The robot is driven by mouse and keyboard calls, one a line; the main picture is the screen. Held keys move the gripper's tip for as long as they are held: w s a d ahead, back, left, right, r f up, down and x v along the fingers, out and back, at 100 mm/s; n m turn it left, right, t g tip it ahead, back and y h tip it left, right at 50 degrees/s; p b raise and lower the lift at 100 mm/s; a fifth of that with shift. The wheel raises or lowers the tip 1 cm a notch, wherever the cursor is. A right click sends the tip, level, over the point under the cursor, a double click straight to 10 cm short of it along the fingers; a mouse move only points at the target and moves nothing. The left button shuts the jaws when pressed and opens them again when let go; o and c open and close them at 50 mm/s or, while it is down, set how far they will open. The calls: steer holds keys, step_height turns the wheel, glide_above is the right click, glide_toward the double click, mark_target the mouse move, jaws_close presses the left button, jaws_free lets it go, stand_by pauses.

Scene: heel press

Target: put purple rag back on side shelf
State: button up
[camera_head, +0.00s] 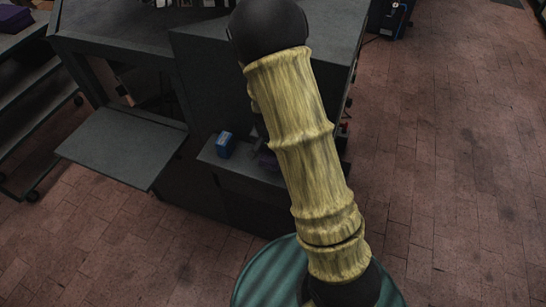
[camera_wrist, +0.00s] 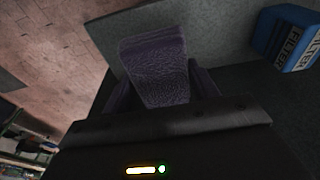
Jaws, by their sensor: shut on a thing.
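The purple rag (camera_wrist: 155,72), a folded textured cloth, sits between the two dark fingers of my gripper (camera_wrist: 160,90) in the wrist view. My gripper is shut on it. A grey surface lies behind the rag; I cannot tell whether the rag touches it. In the head view my arm hides most of the gripper and rag, near the small front ledge (camera_head: 240,172) of the dark machine. A bare grey side shelf (camera_head: 122,147) juts out at the machine's left.
A blue filter box (camera_head: 226,145) stands on the ledge, left of my arm; it shows at upper right in the wrist view (camera_wrist: 287,38). A dark cart (camera_head: 30,85) with a purple item (camera_head: 13,18) on top stands at far left.

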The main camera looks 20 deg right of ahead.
steer(key=shift+f, duration=0.95)
step_height(320, 180, down, 2)
steer(key=shift+s+f+p, duration=0.1)
steer(key=shift+p, duration=0.7)
steer(key=shift+w+f+p, duration=0.2)
steer(key=shift+f+p, duration=0.3)
steer(key=shift+p, duration=0.05)
steer(key=shift+f, duration=0.15)
